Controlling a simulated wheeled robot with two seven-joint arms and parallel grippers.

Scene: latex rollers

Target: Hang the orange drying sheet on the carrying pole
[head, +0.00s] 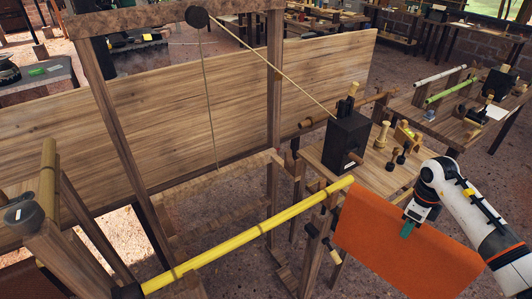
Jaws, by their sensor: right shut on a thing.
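The orange drying sheet (385,245) is at the lower right, spread out with its upper left corner close to the right end of a long yellow pole (250,232). This pole, which looks like the carrying pole, runs from the lower left up to the middle right. My right gripper (408,227) comes in from the right and is shut on the sheet near its upper edge. I cannot tell whether the sheet touches the pole. The sheet's lower part is cut off by the picture's edge. My left gripper is not in view.
A wooden frame (113,130) with a hanging cord stands behind the pole, before a wooden panel (180,130). A small table with a black box (345,140) and wooden pieces stands behind the sheet. A bench with green and white rods (450,88) is at upper right.

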